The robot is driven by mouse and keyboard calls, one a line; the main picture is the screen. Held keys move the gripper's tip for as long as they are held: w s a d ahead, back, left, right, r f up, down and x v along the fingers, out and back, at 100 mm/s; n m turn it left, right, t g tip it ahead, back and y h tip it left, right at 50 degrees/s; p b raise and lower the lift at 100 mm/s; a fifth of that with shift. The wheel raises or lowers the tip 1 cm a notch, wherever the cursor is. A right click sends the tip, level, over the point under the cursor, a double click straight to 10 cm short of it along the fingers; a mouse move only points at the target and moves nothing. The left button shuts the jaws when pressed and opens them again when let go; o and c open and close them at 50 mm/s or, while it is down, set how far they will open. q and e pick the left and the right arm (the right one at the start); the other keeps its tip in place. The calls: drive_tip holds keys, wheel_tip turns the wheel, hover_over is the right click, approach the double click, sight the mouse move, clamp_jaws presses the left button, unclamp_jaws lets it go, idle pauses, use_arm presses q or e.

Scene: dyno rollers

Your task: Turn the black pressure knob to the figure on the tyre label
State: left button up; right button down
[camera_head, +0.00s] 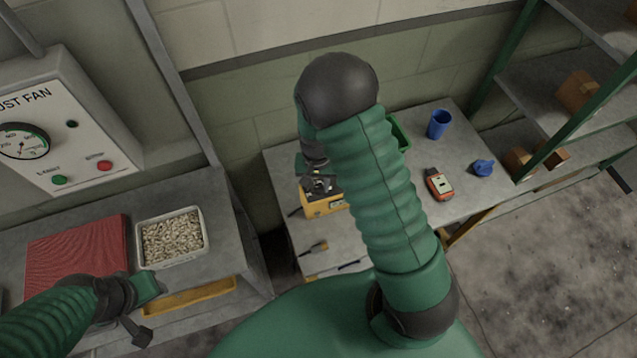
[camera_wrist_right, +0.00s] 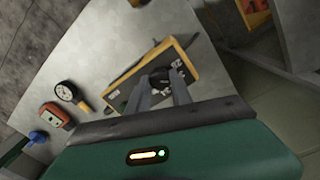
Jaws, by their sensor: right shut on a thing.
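My right gripper (camera_head: 318,182) reaches down to the yellow box (camera_head: 322,206) on the far bench. A dark panel with small pale marks shows beside the knob, too small to read surely. I cannot identify a tyre label. My left gripper (camera_head: 142,308) hangs near the left bench; its jaws are unclear.
An orange-red handheld device (camera_head: 438,184), a blue cup (camera_head: 438,124), a blue item (camera_head: 483,167) and a green bin (camera_head: 399,132) stand right on the bench. A brush (camera_head: 313,249) lies at front. A round gauge (camera_wrist_right: 66,90) shows in the wrist view.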

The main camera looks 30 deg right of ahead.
sight(317, 187)
drive_tip(key=c, duration=1.1)
unclamp_jaws()
drive_tip(key=shift+c, duration=0.2)
wheel_tip(317, 187, up, 17)
drive_tip(key=b, duration=0.2)
drive_tip(key=shift+w+a, duration=0.25)
drive_tip(key=shift+a, duration=0.05)
drive_tip(key=shift+f, duration=0.1)
